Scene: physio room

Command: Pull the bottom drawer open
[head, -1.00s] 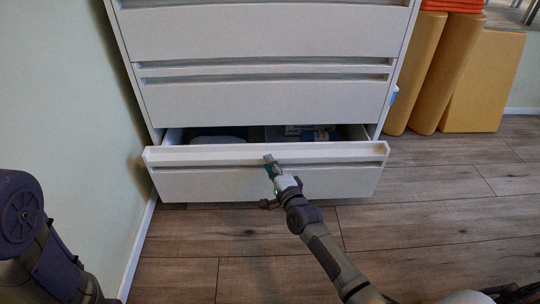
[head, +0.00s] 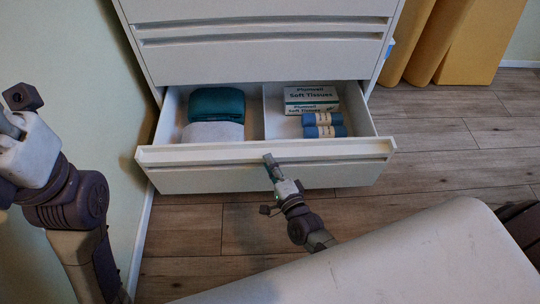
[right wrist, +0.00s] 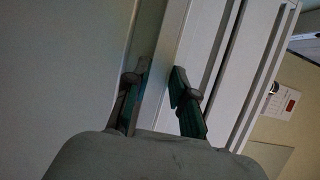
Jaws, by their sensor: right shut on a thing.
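The bottom drawer (head: 215,180) of the white cabinet stands well open in the head view, with its contents in sight. My right gripper (head: 270,162) is at the middle of the drawer's front, shut on its top edge. In the right wrist view, my right gripper's fingers (right wrist: 161,88) lie on either side of the white drawer front (right wrist: 168,65). My left gripper shows only in part at the left edge of the head view, raised near the wall; its fingertips are cut off.
Yellow mats (head: 478,45) stand at the right. A pale wall (head: 75,90) is close on the left. Wooden floor (head: 445,150) is clear on the right.

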